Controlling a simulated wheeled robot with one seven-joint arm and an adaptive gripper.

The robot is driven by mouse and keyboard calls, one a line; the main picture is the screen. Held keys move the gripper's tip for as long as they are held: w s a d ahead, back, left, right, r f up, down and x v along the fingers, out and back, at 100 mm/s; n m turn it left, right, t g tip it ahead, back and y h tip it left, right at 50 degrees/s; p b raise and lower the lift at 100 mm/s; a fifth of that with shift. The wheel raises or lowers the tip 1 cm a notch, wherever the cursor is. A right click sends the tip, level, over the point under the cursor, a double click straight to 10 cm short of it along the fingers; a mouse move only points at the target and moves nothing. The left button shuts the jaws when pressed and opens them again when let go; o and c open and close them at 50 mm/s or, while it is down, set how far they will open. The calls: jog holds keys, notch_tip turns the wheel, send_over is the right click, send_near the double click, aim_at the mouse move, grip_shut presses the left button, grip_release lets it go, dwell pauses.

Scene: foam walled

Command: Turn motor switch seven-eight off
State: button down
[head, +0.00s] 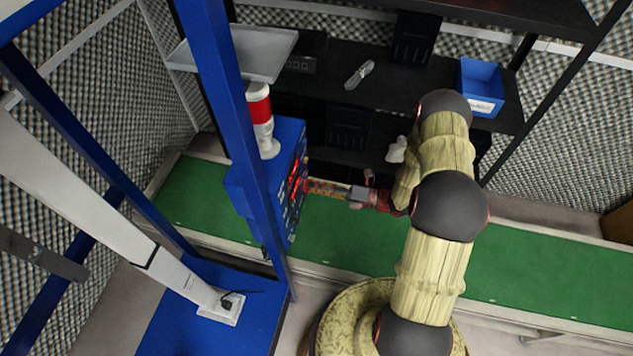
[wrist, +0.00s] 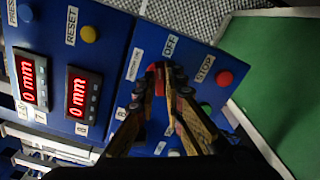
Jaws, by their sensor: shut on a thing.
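The blue control panel (head: 273,160) stands on the left of the green surface. It fills much of the wrist view (wrist: 105,55). My gripper (head: 309,185) reaches it from the right. In the wrist view my gripper's fingers (wrist: 160,70) are closed together on a small red switch (wrist: 160,82), just below the OFF label (wrist: 170,45). The fingers hide most of the switch, so its exact position cannot be read. The small white label (wrist: 135,64) left of it is too blurred to read fully.
A red button (wrist: 224,79) by the STOP label and a green button (wrist: 206,107) lie right of my fingers. Two red displays (wrist: 77,98) and a yellow button (wrist: 89,34) lie left. A red-white lamp (head: 261,115) and blue post (head: 227,90) stand by the panel.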

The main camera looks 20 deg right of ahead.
jog(key=shift+m+p, duration=1)
jog(key=shift+m, duration=1.3)
jog(key=shift+f, duration=0.1)
jog(key=c, duration=1.9)
grip_release()
jog(key=shift+d, duration=0.1)
jog(key=v, duration=1.2)
